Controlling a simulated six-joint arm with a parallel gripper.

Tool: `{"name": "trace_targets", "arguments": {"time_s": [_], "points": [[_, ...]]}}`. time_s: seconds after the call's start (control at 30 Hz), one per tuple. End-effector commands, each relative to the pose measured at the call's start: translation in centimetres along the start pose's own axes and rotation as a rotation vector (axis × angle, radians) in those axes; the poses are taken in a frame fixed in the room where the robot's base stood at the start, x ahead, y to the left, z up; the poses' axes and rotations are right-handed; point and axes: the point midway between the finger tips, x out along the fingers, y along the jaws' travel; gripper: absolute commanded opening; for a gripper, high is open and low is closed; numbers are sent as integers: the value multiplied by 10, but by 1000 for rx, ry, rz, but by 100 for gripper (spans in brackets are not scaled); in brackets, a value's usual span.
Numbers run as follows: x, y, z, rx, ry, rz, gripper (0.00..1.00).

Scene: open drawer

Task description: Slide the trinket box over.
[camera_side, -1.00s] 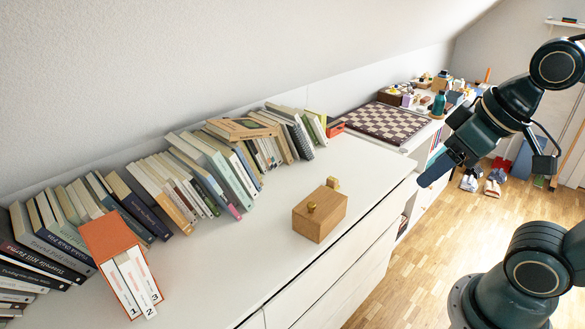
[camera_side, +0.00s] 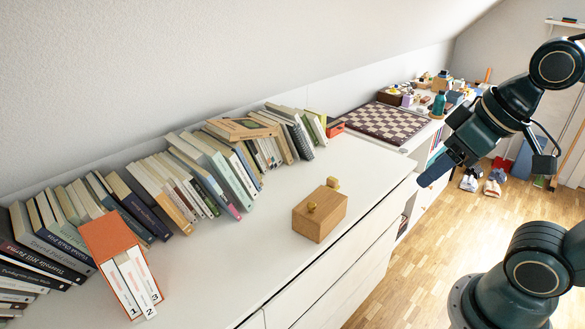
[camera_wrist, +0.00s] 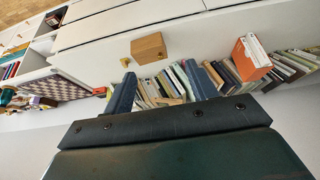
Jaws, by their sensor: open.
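The trinket box (camera_side: 320,220) is a light wooden block with a round brass knob on it and a small wooden piece at its back edge. It sits on the white dresser top near the front edge. In the wrist view the box (camera_wrist: 148,48) lies ahead of the fingers, in the upper middle. My gripper (camera_side: 432,176) is in the air to the right of the box, beyond the dresser's front edge, well apart from it. In the wrist view my gripper (camera_wrist: 160,72) has its two dark fingers spread, with nothing held between them.
A long row of leaning books (camera_side: 200,170) stands along the wall behind the box. An orange slipcase (camera_side: 118,262) with white volumes stands at the left. A chessboard (camera_side: 385,123) lies at the back right. The dresser top around the box is clear.

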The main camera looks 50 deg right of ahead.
Motion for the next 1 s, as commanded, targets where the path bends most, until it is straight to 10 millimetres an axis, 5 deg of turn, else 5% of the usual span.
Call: {"name": "trace_targets", "arguments": {"time_s": [0.03,0.3,0.57,1.0], "points": [[0,0,0,0,0,0,53],[5,1,-6,-1,-17,3,0],[26,6,-26,-3,-78,11,0],[93,23,-63,-9,-216,21,0]]}}
